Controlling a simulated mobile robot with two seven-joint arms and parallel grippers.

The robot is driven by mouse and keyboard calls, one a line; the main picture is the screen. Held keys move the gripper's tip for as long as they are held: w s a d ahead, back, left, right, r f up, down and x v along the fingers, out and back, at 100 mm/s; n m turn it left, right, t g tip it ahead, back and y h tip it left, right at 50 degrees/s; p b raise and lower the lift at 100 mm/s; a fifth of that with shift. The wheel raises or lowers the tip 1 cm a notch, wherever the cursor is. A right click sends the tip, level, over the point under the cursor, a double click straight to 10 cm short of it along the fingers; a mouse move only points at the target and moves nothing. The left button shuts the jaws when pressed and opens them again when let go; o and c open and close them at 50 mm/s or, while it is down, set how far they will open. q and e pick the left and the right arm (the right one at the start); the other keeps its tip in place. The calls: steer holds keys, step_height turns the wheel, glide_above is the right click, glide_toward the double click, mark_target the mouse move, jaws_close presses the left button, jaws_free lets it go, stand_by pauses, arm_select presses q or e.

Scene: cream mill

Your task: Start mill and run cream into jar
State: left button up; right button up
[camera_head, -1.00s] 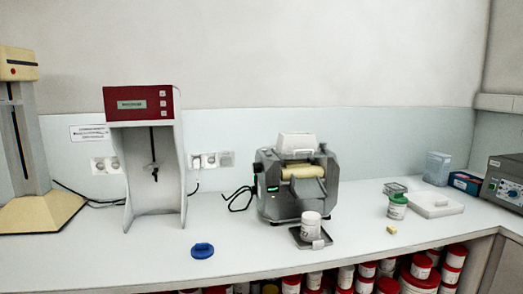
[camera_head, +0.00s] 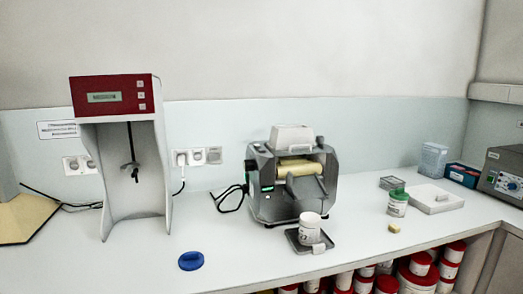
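The mill (camera_head: 291,183) stands on the bench in the middle of the view. It is a grey machine with cream-coloured rollers (camera_head: 300,167), a white top part (camera_head: 292,139) and a small green light or display at its left side. A white jar (camera_head: 310,228) stands upright on a dark tray (camera_head: 295,243) in front of the mill, below its chute. I cannot see what is inside the jar. A blue lid (camera_head: 191,261) lies on the bench to the left. Neither of my grippers is in view.
A red-topped mixer stand (camera_head: 112,88) is at the left. At the right are a green-lidded jar (camera_head: 397,203), a small yellow block (camera_head: 394,228), a white tray (camera_head: 452,206), boxes and a grey device (camera_head: 504,178). Red-lidded tubs fill the shelf below. The bench front is mostly clear.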

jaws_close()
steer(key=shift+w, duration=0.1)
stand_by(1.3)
